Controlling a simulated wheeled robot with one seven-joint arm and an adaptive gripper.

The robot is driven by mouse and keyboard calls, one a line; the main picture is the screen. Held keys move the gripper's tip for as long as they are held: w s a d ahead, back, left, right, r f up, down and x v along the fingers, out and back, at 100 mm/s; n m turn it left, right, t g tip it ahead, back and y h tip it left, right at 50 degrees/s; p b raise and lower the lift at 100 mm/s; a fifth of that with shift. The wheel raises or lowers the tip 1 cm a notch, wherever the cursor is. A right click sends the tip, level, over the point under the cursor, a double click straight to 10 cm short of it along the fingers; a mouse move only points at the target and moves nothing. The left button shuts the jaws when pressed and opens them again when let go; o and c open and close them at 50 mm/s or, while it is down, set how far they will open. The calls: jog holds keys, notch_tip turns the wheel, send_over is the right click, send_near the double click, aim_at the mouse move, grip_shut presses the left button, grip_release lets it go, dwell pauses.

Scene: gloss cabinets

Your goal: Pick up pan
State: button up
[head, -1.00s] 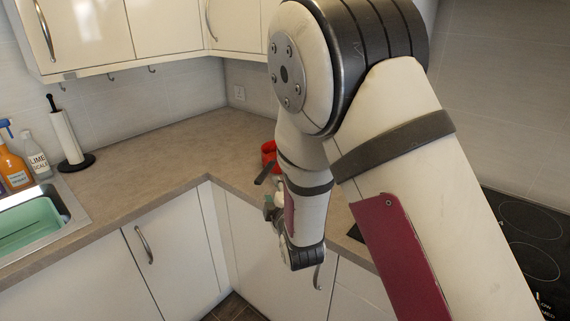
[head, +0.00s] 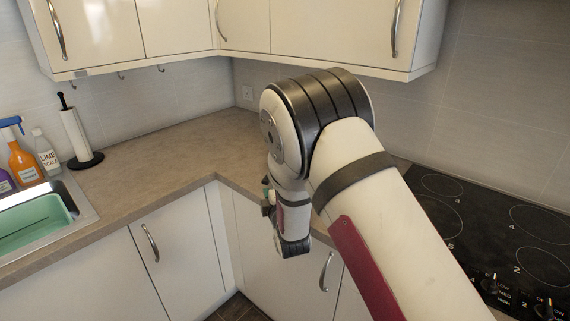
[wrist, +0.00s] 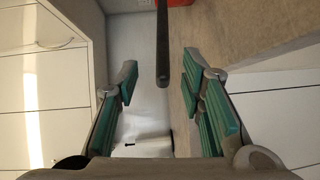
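The pan shows in the wrist view as a red part (wrist: 146,3) at the top edge, mostly out of frame. Its long black handle (wrist: 162,45) points toward my gripper (wrist: 161,74). The handle's end appears in the space between the two green-padded fingers, with gaps on both sides. I cannot tell its exact depth relative to the fingertips. My gripper is open and empty. In the head view my gripper (head: 267,196) is small and partly hidden, at the counter's front edge near the inner corner. The pan is hidden behind my arm there.
The beige counter (head: 150,175) is clear between the paper towel holder (head: 78,135) and my arm. A sink with a green basin (head: 35,222) and bottles is at left. A black hob (head: 480,235) is at right. Upper cabinets (head: 310,30) hang above; lower cabinet doors (head: 185,245) stand below.

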jog(key=x, duration=0.4)
jog(key=shift+w+a+f, duration=0.15)
jog(key=shift+w+f, duration=0.05)
jog(key=shift+w, duration=0.2)
grip_shut()
jog(key=shift+r, duration=0.2)
